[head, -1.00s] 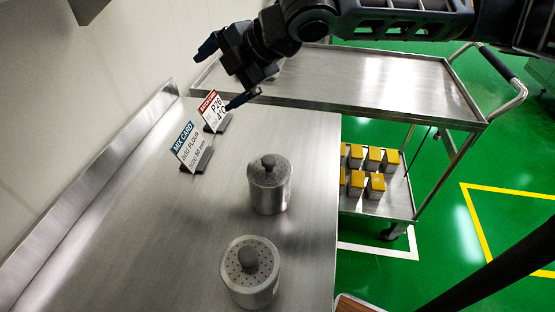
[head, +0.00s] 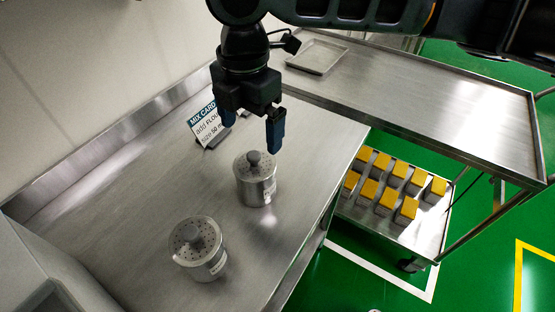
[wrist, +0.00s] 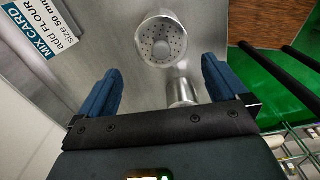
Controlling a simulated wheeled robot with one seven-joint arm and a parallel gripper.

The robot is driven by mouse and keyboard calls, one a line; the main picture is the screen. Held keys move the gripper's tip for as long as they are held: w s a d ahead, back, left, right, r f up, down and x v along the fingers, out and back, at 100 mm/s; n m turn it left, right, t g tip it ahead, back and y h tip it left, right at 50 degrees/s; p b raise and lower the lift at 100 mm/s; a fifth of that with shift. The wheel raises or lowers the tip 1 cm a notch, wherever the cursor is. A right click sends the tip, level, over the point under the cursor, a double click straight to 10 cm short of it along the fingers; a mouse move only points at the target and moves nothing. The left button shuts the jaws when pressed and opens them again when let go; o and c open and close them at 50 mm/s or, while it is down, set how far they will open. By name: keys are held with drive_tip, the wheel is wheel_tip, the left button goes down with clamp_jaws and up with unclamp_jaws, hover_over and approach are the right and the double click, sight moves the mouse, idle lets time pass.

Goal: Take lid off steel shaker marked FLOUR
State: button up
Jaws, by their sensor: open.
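Two steel shakers with perforated lids and round grey knobs stand upright on the steel table (head: 130,215). The rear shaker (head: 257,190) is below my gripper (head: 251,138); the front shaker (head: 205,262) is closer to the camera. Both lids, rear (head: 254,162) and front (head: 195,236), are on. Each shaker has a small label, too small to read, so I cannot tell which says FLOUR. My gripper is open and empty, pointing down, apart from both shakers. The wrist view shows one lid from above (wrist: 161,41) and part of another shaker (wrist: 182,91), partly hidden by my gripper.
A MIX CARD sign (head: 208,122) reading "add FLOUR" stands behind my gripper's left finger. A steel cart (head: 440,100) at the right holds a shallow tray (head: 317,57) on top and several yellow-topped blocks (head: 397,180) below. A wall runs along the left.

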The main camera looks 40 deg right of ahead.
sight(254, 153)
drive_tip(key=shift+d+f, duration=0.15)
drive_tip(key=shift+f, duration=3.75)
drive_tip(key=shift+c, duration=0.4)
drive_tip(key=c, duration=0.6)
